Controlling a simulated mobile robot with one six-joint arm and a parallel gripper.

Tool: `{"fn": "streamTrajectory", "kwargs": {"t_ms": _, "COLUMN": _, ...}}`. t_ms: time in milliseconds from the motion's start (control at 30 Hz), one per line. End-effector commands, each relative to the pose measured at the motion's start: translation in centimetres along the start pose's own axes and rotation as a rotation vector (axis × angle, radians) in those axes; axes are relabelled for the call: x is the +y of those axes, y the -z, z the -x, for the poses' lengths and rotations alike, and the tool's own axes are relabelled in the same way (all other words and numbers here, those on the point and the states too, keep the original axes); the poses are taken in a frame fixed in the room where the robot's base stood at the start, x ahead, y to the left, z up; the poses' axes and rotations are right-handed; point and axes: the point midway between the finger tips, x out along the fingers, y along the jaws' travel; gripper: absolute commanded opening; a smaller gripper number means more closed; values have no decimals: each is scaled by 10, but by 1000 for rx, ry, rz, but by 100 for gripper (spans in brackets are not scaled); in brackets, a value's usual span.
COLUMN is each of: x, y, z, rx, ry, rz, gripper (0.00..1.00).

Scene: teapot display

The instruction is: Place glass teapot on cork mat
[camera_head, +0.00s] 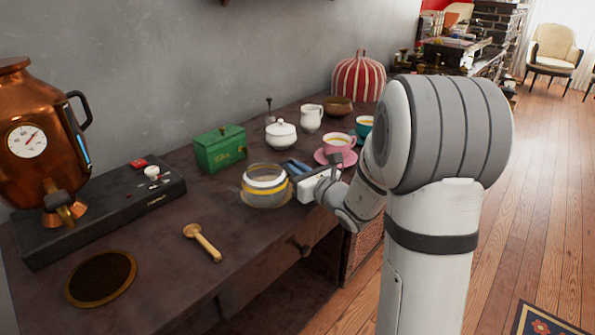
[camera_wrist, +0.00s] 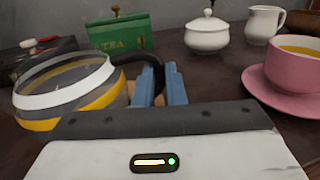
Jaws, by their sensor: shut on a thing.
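The glass teapot (camera_head: 265,188) is a clear round pot with a white band and a yellow band, seen near the middle of the dark counter. In the wrist view the teapot (camera_wrist: 70,90) is at the left, with its black handle (camera_wrist: 128,58) reaching my gripper. My gripper (camera_wrist: 160,84) has blue fingers and is shut on the handle, at the teapot's right side. Whether the teapot's base touches the counter is hard to tell. The cork mat (camera_head: 101,278), round and dark brown with a lighter rim, lies bare at the counter's front left.
A wooden spoon (camera_head: 203,243) lies between the mat and the teapot. A green tea box (camera_head: 220,150), white sugar bowl (camera_head: 281,135) and pink cup (camera_head: 337,146) on its saucer stand nearby. A black base with a copper urn (camera_head: 35,130) is behind the mat.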

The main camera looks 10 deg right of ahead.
Motion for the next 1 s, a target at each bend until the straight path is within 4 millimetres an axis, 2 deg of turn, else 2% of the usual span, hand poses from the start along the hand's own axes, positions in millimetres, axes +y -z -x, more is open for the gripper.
{"fn": "streamTrajectory", "kwargs": {"t_ms": 233, "x": 0, "y": 2, "z": 0, "rx": -3, "ry": -1, "rz": 0, "gripper": 0}}
{"fn": "streamTrajectory", "kwargs": {"t_ms": 267, "x": 0, "y": 1, "z": 0, "rx": -1, "ry": -1, "rz": 0, "gripper": 13}}
{"fn": "streamTrajectory", "kwargs": {"t_ms": 500, "x": 1, "y": 1, "z": 0, "rx": 0, "ry": -1, "rz": 0, "gripper": 32}}
{"fn": "streamTrajectory", "kwargs": {"t_ms": 833, "x": 1, "y": -4, "z": 0, "rx": 0, "ry": -2, "rz": 0, "gripper": 32}}
{"fn": "streamTrajectory", "kwargs": {"t_ms": 1000, "x": 0, "y": -3, "z": 28, "rx": 1, "ry": 2, "rz": -2, "gripper": 32}}
